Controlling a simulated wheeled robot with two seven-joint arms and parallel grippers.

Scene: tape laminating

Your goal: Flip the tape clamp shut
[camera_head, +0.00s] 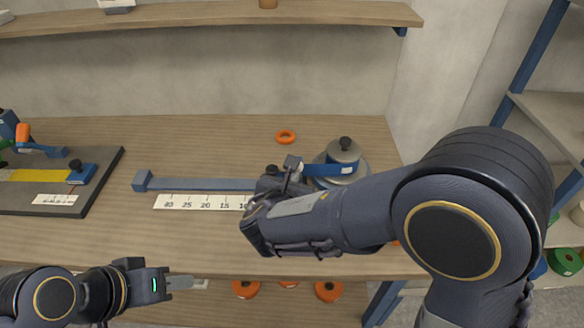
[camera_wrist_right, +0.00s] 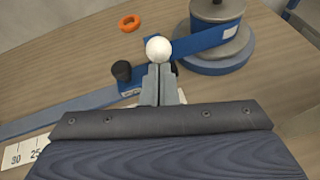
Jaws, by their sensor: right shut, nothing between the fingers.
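The blue tape roll (camera_wrist_right: 205,45) sits on a grey round stand with its tape strip drawn left; it also shows in the head view (camera_head: 341,166). A blue block with a black knob (camera_wrist_right: 121,71), which looks like part of the tape clamp, is just left of my right fingertips. A white ball (camera_wrist_right: 158,48) shows right at those fingertips; I cannot tell whether they touch. My right gripper (camera_wrist_right: 160,72) is shut and empty, over the strip's left end; its arm hides much of this in the head view. My left gripper (camera_head: 180,282) is low by the table's front edge, its finger gap unclear.
A long blue-grey rail (camera_head: 200,184) and a white ruler (camera_head: 185,202) lie along the table. An orange ring (camera_head: 286,136) lies behind the roll. A dark board (camera_head: 100,175) with a yellow strip is at left. More orange rings (camera_head: 246,289) show below the front edge.

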